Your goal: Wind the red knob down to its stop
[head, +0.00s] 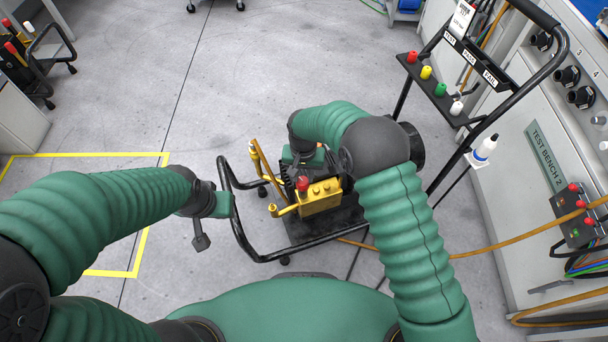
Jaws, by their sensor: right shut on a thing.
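The red knob (302,183) sits on top of a yellow block (320,197) on a small wheeled cart, below the middle of the head view. My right gripper (302,171) reaches down from above and is shut on the red knob; its fingers are small and partly hidden by my wrist. How far the knob is wound cannot be read from here. My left gripper (221,205) is beside the cart's black rail at the left; its fingers are not clear, and I cannot tell whether it touches the rail.
The cart's black tube frame (272,257) surrounds the pump unit, with yellow pipes (262,165) at its left. An orange hose (500,238) crosses the floor.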

